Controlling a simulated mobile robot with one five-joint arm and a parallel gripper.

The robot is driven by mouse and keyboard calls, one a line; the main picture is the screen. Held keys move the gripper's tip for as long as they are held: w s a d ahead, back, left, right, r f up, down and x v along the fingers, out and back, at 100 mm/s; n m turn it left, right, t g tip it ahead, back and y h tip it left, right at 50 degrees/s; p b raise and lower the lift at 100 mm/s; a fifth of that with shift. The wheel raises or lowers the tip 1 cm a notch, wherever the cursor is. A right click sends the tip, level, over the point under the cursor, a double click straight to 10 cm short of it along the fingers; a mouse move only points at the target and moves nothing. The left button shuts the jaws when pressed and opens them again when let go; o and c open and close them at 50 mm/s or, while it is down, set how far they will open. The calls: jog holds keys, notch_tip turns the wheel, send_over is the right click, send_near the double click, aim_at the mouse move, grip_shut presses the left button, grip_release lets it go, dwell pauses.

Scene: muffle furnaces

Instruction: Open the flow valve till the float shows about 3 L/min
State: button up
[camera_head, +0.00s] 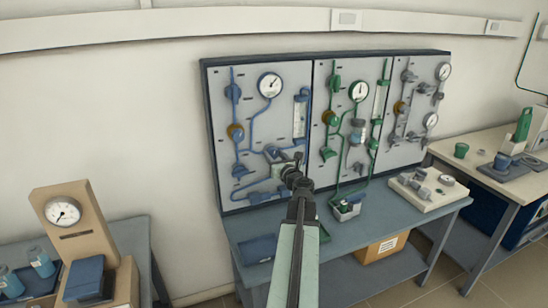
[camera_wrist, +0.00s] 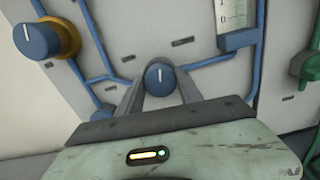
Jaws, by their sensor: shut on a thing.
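My gripper (camera_head: 284,157) reaches the lower part of the left, blue-piped panel. In the wrist view its two fingers (camera_wrist: 160,88) are shut on a blue round knob (camera_wrist: 160,76), one on each side. The knob's white mark points almost straight up. The flow tube (camera_head: 300,117) stands upright above and right of my gripper in the head view. Its lower end with scale marks 1 and 0 (camera_wrist: 232,14) shows at the top right of the wrist view. I cannot make out the float in either view; the upper tube is outside the wrist view.
A larger blue knob on a brass collar (camera_wrist: 40,40) sits left of my gripper. A round gauge (camera_head: 270,85) is above. Green-piped (camera_head: 358,92) and grey-piped panels stand to the right.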

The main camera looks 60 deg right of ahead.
jog(key=o, duration=1.4)
jog(key=v, duration=0.8)
